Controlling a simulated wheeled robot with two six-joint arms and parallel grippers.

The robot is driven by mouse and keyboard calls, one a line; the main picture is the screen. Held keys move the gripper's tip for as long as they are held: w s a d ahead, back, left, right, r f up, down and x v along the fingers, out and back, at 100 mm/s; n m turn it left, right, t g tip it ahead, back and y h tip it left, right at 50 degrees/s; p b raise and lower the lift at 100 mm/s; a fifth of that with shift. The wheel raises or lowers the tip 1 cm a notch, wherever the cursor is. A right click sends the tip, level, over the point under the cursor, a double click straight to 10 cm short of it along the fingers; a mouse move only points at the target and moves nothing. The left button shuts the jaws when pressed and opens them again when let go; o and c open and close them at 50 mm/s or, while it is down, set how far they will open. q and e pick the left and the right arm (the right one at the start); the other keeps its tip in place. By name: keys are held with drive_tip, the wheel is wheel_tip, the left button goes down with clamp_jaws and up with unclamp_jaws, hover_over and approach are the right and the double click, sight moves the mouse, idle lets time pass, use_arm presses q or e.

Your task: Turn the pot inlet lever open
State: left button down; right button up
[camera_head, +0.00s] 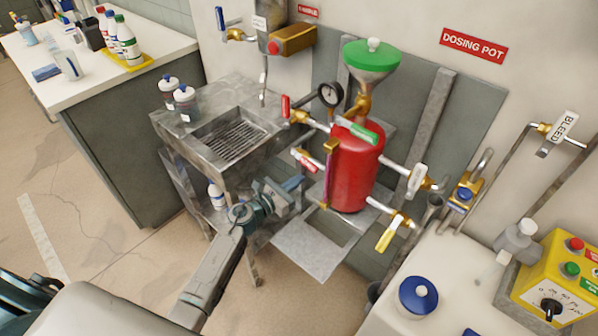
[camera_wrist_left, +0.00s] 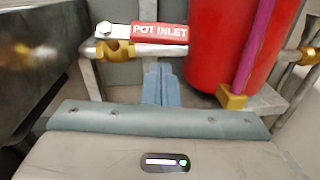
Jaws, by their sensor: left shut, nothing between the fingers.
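The pot inlet lever (camera_wrist_left: 160,32) is a red handle with white "POT INLET" lettering, on a brass valve (camera_wrist_left: 116,52) in a pale pipe. In the left wrist view it lies roughly along the pipe. In the head view a red lever (camera_head: 308,163) at the left of the red dosing pot (camera_head: 352,170) looks like the same one; its label is too small to read. My left gripper (camera_head: 292,186) is just below it. In the left wrist view its blue fingers (camera_wrist_left: 160,80) are together and empty, below the pipe. I cannot tell whether they touch it. My right gripper is not in view.
A green funnel (camera_head: 371,58), a gauge (camera_head: 331,94) and other levers, including a yellow one (camera_head: 392,233), crowd the pot. A steel sink (camera_head: 235,140) stands to the left. A yellow control box (camera_head: 558,275) is at the lower right.

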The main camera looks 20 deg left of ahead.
use_arm(q)
drive_tip(key=shift+w+d+r+p, duration=0.35)
drive_tip(key=shift+w+r, duration=0.2)
drive_tip(key=shift+r, duration=0.15)
